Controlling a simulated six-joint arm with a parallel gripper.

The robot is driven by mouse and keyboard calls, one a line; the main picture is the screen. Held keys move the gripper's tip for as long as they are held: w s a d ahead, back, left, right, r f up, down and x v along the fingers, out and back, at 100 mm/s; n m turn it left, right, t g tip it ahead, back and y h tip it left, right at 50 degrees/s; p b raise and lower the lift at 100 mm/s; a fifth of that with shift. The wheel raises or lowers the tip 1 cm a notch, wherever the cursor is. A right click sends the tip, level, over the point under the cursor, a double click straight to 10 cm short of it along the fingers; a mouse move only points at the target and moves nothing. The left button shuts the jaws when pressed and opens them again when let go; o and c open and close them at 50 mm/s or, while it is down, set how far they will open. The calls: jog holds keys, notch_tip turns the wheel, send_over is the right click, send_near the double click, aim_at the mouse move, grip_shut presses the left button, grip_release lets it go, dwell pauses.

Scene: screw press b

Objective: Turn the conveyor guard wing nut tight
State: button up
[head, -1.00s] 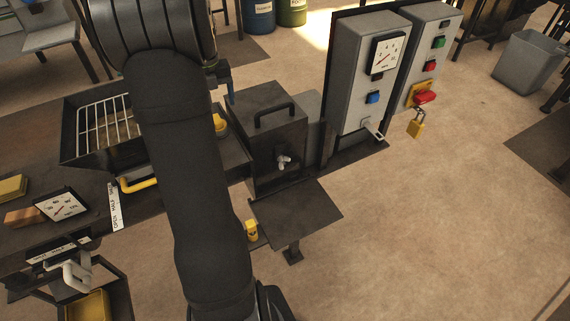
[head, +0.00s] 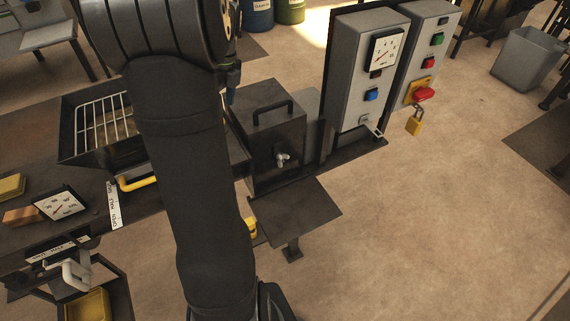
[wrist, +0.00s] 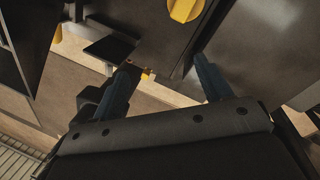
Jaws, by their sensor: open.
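A round yellow knob with a raised bar (wrist: 183,8) shows at the top edge of the wrist view, partly cut off, on a dark surface. It may be the wing nut; I cannot tell for sure. My gripper (wrist: 165,65) is open, its two blue-grey fingers apart with nothing held between them. The knob lies beyond the fingertips, apart from them. In the head view my arm hides most of the gripper and the knob. A small silver winged fitting (head: 282,158) sits on the front of a dark box with a handle (head: 262,130).
Grey control boxes (head: 355,85) with buttons and a yellow padlock (head: 415,124) stand to the right. A dark tray with a wire rack (head: 100,118) and a yellow handle (head: 137,184) lie left of my arm. A low dark plate (head: 296,212) stands in front of the box.

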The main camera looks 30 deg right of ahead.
jog(key=s+n+y, duration=0.1)
jog(key=s+n, duration=0.3)
jog(key=n, duration=0.1)
jog(key=m+t+h, duration=0.2)
jog(key=t+h, duration=0.1)
jog(key=t, duration=1.5)
send_near(284, 163)
jog(key=w, duration=0.9)
jog(key=shift+w+f, duration=0.15)
jog(key=shift+w, duration=0.1)
jog(key=c, duration=1)
